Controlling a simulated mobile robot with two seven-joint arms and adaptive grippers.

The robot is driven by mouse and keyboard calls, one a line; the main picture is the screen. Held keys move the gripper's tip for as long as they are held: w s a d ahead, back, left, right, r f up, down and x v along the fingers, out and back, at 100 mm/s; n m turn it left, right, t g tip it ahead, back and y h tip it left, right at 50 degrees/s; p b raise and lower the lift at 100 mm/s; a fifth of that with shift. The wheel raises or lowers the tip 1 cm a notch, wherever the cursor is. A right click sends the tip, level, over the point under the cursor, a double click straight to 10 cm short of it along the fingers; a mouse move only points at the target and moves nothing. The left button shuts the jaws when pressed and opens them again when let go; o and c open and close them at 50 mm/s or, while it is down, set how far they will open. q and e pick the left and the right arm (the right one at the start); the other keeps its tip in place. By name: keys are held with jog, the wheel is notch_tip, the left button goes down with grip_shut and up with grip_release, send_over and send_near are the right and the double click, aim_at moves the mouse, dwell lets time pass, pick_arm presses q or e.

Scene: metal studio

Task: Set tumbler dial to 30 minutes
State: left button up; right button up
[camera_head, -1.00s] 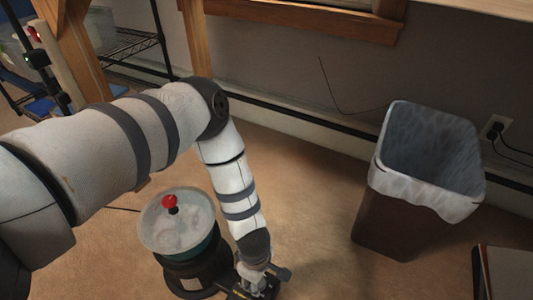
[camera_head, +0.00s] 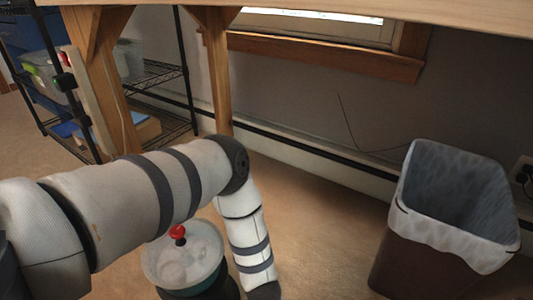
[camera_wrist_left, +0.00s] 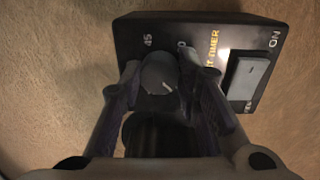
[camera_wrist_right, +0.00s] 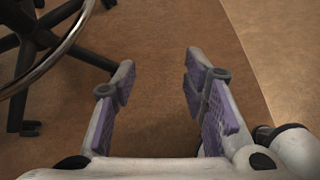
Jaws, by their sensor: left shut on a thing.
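The black timer box (camera_wrist_left: 215,30) lies ahead in the left wrist view, with printed marks including 45, 0 and ON. Its round grey dial (camera_wrist_left: 158,72) has a short white line on its lower right part. My left gripper (camera_wrist_left: 162,84) is shut on the dial, a finger on either side. The fingers hide part of the dial and its scale, so its setting cannot be read. The box and left gripper are below the head view. My right gripper (camera_wrist_right: 160,75) is open and empty.
A rocker switch (camera_wrist_left: 248,78) sits on the box right of the dial. A lined waste bin (camera_head: 400,245) stands at the right, a wire shelf (camera_head: 160,75) at the back left. Chair legs (camera_wrist_right: 40,45) are left of my right gripper. Carpet between is clear.

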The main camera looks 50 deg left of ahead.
pick_arm(q)
jog(key=shift+m, duration=0.3)
jog(key=m, duration=0.5)
jog(key=shift+s+m+p, duration=0.1)
jog(key=shift+m+p, duration=0.2)
jog(key=shift+p, duration=0.1)
jog(key=m, duration=0.7)
jog(key=shift+a+h+p, duration=0.1)
jog(key=shift+h+p, duration=0.2)
jog(key=shift+p, duration=0.05)
jog(key=m, duration=0.6)
jog(key=shift+a+m+g, duration=0.1)
jog(key=shift+m+g, duration=0.2)
jog(key=m, duration=0.6)
jog(key=shift+m, duration=0.4)
jog(key=o, duration=1.2)
jog(key=shift+c, duration=0.2)
